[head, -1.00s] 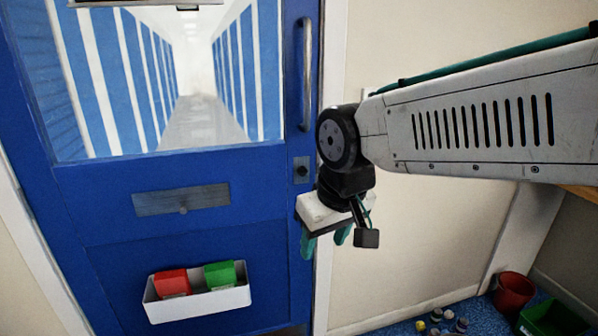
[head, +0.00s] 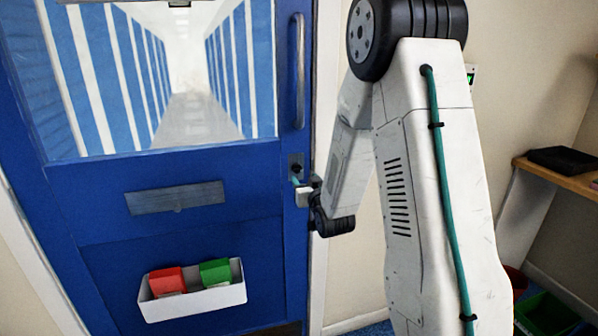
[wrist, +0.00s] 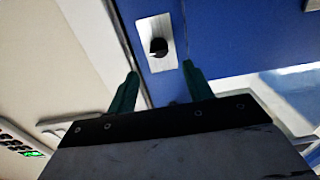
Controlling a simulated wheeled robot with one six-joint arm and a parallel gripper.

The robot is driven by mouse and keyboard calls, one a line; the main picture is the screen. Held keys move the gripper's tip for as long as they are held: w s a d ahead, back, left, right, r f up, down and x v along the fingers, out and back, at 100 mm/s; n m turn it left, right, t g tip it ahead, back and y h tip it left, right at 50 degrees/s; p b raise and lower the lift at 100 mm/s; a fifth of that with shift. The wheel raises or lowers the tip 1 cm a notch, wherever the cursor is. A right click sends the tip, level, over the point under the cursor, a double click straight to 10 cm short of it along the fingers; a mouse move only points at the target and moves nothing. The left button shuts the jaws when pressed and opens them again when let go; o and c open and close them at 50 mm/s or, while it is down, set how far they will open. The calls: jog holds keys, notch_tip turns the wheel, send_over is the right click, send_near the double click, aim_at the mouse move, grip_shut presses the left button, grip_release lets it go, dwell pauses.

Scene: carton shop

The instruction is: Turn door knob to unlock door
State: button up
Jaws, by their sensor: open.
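The blue door (head: 110,260) stands closed in its pale frame in the head view. The door knob (wrist: 158,47) is a small dark round turn on a silver plate, seen plainly in the wrist view. In the head view its plate (head: 296,160) is at the door's right edge, with my gripper close in front and just below. My gripper (head: 294,181) is open and points at the door. In the wrist view its two teal fingers (wrist: 160,70) are apart, with the knob beyond them and between their lines. No contact with the knob shows.
A vertical pull bar (head: 300,70) is above the lock plate. A white bin (head: 195,303) with red and green boxes hangs low on the door. A wooden shelf (head: 570,178) is at the right, and a green crate (head: 545,314) is on the floor.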

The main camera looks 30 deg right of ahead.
aim_at(298, 168)
jog(key=x, duration=0.7)
jog(key=shift+w+d, duration=0.15)
jog(key=shift+w, duration=0.15)
jog(key=c, duration=1)
